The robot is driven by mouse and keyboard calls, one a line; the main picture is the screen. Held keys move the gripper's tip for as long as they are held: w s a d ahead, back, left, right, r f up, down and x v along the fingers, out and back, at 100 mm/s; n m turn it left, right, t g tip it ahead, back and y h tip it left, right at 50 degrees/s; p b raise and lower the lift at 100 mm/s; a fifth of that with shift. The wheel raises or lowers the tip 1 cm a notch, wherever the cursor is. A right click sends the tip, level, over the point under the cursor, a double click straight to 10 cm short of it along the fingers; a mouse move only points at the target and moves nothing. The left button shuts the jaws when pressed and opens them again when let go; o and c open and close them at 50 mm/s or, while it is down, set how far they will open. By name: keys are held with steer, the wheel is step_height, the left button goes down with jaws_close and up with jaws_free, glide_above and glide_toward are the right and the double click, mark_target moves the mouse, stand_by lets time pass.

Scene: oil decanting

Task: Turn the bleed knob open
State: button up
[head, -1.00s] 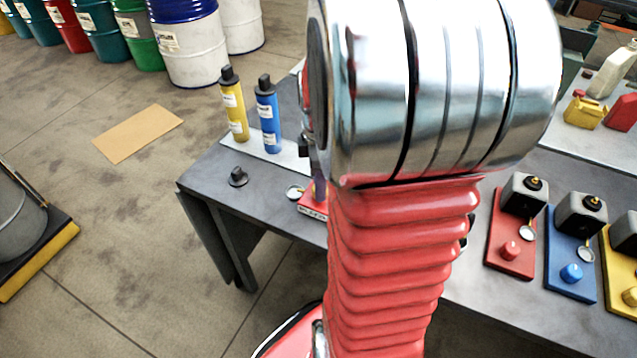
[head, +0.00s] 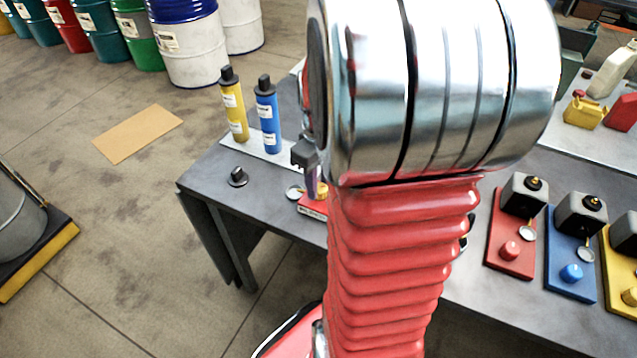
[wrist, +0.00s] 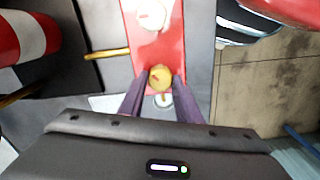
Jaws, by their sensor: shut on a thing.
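The small yellow bleed knob (wrist: 160,76) sits on a red base plate (wrist: 146,46) in the wrist view. My gripper (wrist: 159,82) is shut on the knob, with one dark finger on each side of it. A small round white dial (wrist: 163,100) lies just on the near side of the knob, between the fingers. In the head view my gripper (head: 313,182) is partly hidden behind my arm. The knob (head: 322,189) shows beside its fingertips, above the red plate (head: 312,207). Most of the plate is hidden there by my arm.
Yellow (head: 234,105) and blue (head: 268,115) bottles stand behind my gripper on the table (head: 225,200). A black knob-like piece (head: 238,177) lies to the left. Red (head: 511,245), blue (head: 571,265) and yellow (head: 622,275) units stand on the right. The left table corner is mostly clear.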

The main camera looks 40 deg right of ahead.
steer(key=m, duration=0.4)
steer(key=shift+s+m, duration=0.1)
steer(key=shift+m, duration=0.2)
steer(key=m, duration=0.3)
steer(key=shift+f, duration=0.1)
steer(key=shift+m, duration=0.4)
steer(key=o, duration=1.1)
steer(key=shift+c, duration=0.2)
step_height(320, 180, up, 14)
